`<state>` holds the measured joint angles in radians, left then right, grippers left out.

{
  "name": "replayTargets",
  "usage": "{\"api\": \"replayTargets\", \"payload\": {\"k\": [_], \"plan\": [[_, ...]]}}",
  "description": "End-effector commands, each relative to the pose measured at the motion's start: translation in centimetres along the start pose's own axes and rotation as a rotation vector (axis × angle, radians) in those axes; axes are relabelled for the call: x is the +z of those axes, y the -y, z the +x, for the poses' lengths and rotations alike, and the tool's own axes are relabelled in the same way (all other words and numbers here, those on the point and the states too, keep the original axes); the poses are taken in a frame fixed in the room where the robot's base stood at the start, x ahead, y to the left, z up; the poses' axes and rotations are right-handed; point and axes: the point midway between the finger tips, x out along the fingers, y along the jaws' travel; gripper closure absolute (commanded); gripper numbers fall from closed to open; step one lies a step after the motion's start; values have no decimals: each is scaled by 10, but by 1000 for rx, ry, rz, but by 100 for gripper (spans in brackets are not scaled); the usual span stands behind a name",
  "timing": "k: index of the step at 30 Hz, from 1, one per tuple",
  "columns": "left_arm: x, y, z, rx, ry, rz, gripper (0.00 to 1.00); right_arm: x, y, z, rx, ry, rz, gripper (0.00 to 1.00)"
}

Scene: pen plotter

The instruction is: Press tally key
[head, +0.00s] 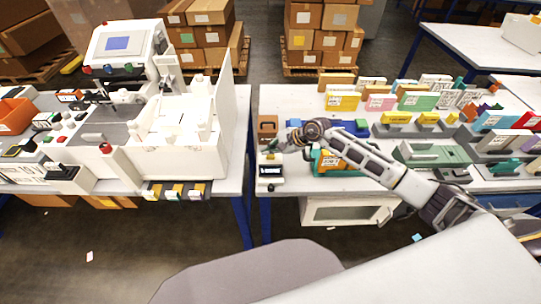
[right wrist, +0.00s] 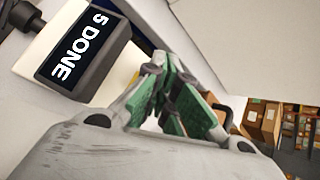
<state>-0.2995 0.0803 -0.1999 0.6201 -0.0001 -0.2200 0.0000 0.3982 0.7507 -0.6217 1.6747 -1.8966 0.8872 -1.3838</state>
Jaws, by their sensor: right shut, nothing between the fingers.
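The tally counter (head: 270,171) is a small pale unit with a black display, at the front left of the right-hand table. In the right wrist view its display (right wrist: 82,48) reads "5 DONE". My right gripper (head: 272,149) is just behind the display, over the back part of the counter. In the right wrist view its green-padded fingertips (right wrist: 168,92) are together and empty. A bit of yellow shows behind the fingers, but the key itself is mostly hidden, and I cannot tell if the fingers touch it. My left gripper is not in view.
An orange-and-teal holder (head: 328,162) stands right of the counter, under my right forearm. A brown box (head: 267,127) is behind the gripper. Racks of coloured cards fill the table's right. A white plotter machine (head: 178,130) stands on the left table, across a gap.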

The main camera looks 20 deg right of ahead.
Motion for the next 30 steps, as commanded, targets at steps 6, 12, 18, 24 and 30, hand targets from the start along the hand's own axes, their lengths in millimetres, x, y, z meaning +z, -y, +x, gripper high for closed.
{"api": "replayTargets", "payload": {"k": [6,12,18,24,30], "plan": [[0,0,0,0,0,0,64,0,0,0,0,0,0,100],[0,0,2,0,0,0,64,-1,-1,1,0,0,0,100],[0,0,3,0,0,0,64,-1,-1,2,0,0,0,100],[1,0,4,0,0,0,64,-2,-2,3,0,0,0,100],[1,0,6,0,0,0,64,-3,-3,4,0,0,0,100]]}}
